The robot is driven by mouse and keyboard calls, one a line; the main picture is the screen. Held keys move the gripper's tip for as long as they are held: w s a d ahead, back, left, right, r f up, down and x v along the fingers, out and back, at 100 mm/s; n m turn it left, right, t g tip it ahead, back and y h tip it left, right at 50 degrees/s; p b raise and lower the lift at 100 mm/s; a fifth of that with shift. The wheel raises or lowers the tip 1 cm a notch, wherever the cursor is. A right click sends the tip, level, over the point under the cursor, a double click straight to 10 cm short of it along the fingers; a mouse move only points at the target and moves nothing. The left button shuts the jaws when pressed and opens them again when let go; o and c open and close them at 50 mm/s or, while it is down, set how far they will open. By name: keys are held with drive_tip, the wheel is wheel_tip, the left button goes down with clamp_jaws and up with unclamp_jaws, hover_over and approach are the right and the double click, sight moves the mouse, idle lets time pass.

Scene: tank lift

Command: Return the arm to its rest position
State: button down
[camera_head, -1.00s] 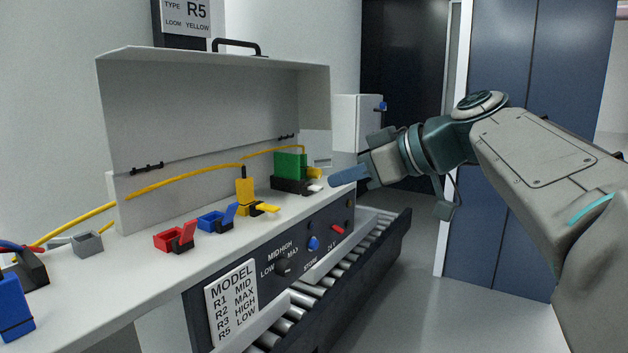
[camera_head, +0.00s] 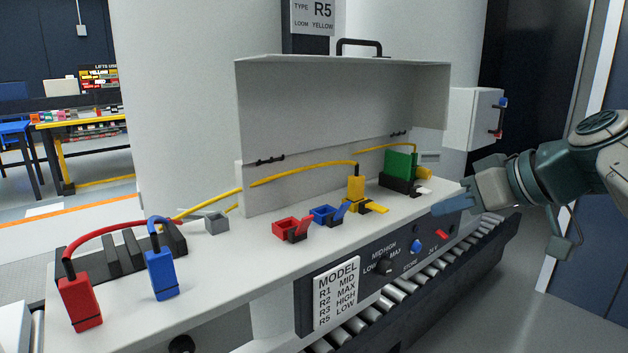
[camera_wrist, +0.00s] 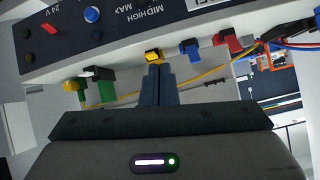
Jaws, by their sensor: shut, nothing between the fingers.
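My gripper (camera_head: 447,204) is at the right in the head view, at the right end of the white bench (camera_head: 250,268). Its blue fingers are together with nothing between them, pointing left. In the wrist view the gripper fingers (camera_wrist: 158,85) show shut in the middle, with the yellow connector (camera_wrist: 153,56) beyond their tips. In the head view the yellow connector (camera_head: 356,188) stands in its socket on the bench, apart from the fingers. My arm comes in from the right edge.
Red (camera_head: 290,229) and blue (camera_head: 326,215) open sockets and a green block (camera_head: 400,165) line the bench. A red plug (camera_head: 80,302) and blue plug (camera_head: 162,273) are at the left. A roller conveyor (camera_head: 420,280) runs below. Floor at lower right is clear.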

drive_tip(key=s+a+f+m+g+h+p, duration=0.2)
drive_tip(key=s+p, duration=0.4)
drive_tip(key=p, duration=0.3)
drive_tip(key=s+a+f+m+g+h+p, duration=0.3)
drive_tip(key=s+a+f+h+p, duration=0.1)
drive_tip(key=p, duration=0.5)
drive_tip(key=shift+s+a+f+m+g+h, duration=0.3)
drive_tip(key=shift+s+a+f+h, duration=0.15)
drive_tip(key=shift+s, duration=0.55)
drive_tip(key=shift+d, duration=0.1)
